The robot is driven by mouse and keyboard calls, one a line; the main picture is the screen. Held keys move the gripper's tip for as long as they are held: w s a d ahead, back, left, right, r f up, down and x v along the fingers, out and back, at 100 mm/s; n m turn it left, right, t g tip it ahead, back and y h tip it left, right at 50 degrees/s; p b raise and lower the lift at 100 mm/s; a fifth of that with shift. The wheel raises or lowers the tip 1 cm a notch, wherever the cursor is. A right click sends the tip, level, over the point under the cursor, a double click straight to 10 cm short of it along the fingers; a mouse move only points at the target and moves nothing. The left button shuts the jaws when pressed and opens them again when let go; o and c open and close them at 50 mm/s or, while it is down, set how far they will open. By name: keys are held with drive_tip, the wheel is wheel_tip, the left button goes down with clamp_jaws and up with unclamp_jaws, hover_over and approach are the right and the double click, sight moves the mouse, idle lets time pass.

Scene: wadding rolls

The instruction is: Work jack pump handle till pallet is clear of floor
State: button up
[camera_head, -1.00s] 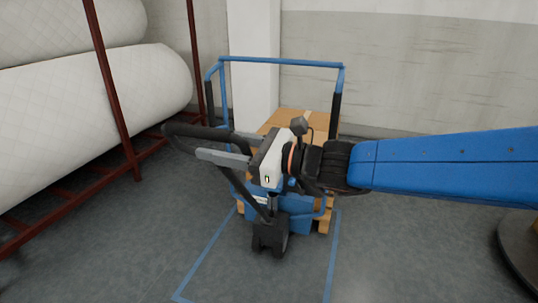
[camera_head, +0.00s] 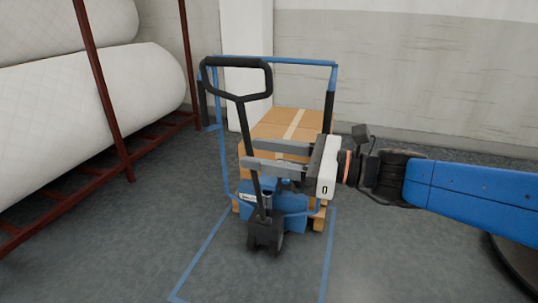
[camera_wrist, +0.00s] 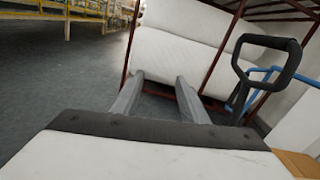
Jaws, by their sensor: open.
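The pallet jack stands mid-view with its blue base (camera_head: 285,203) and black wheel block (camera_head: 265,235). Its black pump handle (camera_head: 250,130) is near upright, the loop grip (camera_head: 236,78) at top; the loop also shows at right in the wrist view (camera_wrist: 290,62). My gripper (camera_head: 249,153) is open, its two grey fingers pointing left near the handle shaft. In the wrist view nothing is between the fingers (camera_wrist: 160,80); the handle is to their right. The wooden pallet (camera_head: 319,223) shows only at its corners under the load; I cannot tell its gap to the floor.
A cardboard box (camera_head: 285,123) sits on the pallet. A blue tubular frame (camera_head: 285,59) rises around it. White wadding rolls (camera_head: 70,90) lie on a red rack (camera_head: 105,95) at left. Blue floor lines (camera_head: 205,255) surround the jack. Floor in front is clear.

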drive_tip(key=shift+s+d, duration=0.25)
drive_tip(key=shift+d, duration=0.35)
drive_tip(key=shift+f, duration=0.1)
drive_tip(key=s+d+f+n+g+h, duration=0.1)
drive_tip(key=s+d+f+n+h, duration=0.3)
drive_tip(key=f+n, duration=0.25)
drive_tip(key=s+d+f+n+g+h, duration=0.25)
drive_tip(key=d+f+n+h, duration=0.2)
drive_tip(key=f, duration=0.35)
drive_tip(key=s+d+f+n+t+h, duration=0.1)
drive_tip(key=d+n+h, duration=0.3)
drive_tip(key=d, duration=0.5)
drive_tip(key=s+d+f+n+t+h, duration=0.1)
drive_tip(key=d+f+n+h, duration=0.3)
drive_tip(key=d, duration=0.5)
drive_tip(key=shift+s+d+n, duration=0.2)
drive_tip(key=shift+s+n, duration=0.2)
drive_tip(key=shift+n, duration=0.3)
drive_tip(key=shift+o, duration=0.3)
drive_tip(key=shift+h, duration=0.25)
